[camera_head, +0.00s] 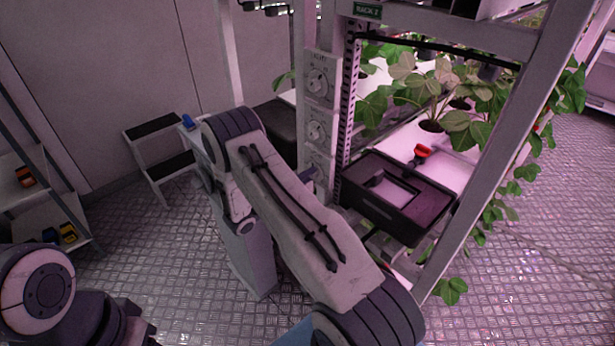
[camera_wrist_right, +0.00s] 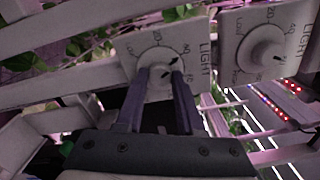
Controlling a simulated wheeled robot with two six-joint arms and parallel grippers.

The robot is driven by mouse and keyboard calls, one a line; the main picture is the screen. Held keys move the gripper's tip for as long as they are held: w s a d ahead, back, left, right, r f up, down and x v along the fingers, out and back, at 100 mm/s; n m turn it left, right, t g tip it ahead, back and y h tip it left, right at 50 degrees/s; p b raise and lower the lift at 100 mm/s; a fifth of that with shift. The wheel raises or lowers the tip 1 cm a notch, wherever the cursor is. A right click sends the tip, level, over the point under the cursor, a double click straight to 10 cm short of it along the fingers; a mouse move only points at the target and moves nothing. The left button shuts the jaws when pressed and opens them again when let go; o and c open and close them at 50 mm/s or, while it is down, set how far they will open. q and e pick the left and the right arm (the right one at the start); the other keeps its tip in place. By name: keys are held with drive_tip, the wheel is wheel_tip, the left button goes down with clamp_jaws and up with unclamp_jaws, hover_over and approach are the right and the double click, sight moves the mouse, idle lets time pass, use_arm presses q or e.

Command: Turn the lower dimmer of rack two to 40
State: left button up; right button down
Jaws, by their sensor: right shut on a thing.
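My right gripper (camera_wrist_right: 160,82) is shut on a round white dimmer knob (camera_wrist_right: 159,68) in the right wrist view, one dark finger on each side. A dark mark on the knob points up and right, toward about the 40 on its dial plate. A second dimmer (camera_wrist_right: 265,52), also labelled LIGHT, is beside it to the right and is not touched. In the head view, rack two's post carries an upper dimmer (camera_head: 317,82) and another dimmer (camera_head: 315,131) below it. My right arm hides part of the post's lower end there. My left gripper is not in view.
Rack two, with its green sign (camera_head: 367,10), holds leafy plants and a dark crate (camera_head: 378,206) on the shelf by the post. A red-handled tool (camera_head: 422,152) lies behind the crate. A step stool (camera_head: 153,128) and a low shelf (camera_head: 38,212) stand at left.

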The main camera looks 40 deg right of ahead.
drive_tip(key=shift+w+a, duration=0.1)
drive_tip(key=c, duration=0.5)
unclamp_jaws()
drive_tip(key=shift+a, duration=0.1)
drive_tip(key=a+b, duration=0.1)
drive_tip(key=a, duration=0.2)
drive_tip(key=a+b, duration=0.1)
drive_tip(key=a, duration=0.2)
drive_tip(key=s+a+b, duration=0.1)
drive_tip(key=a, duration=0.3)
drive_tip(key=shift+a, duration=0.1)
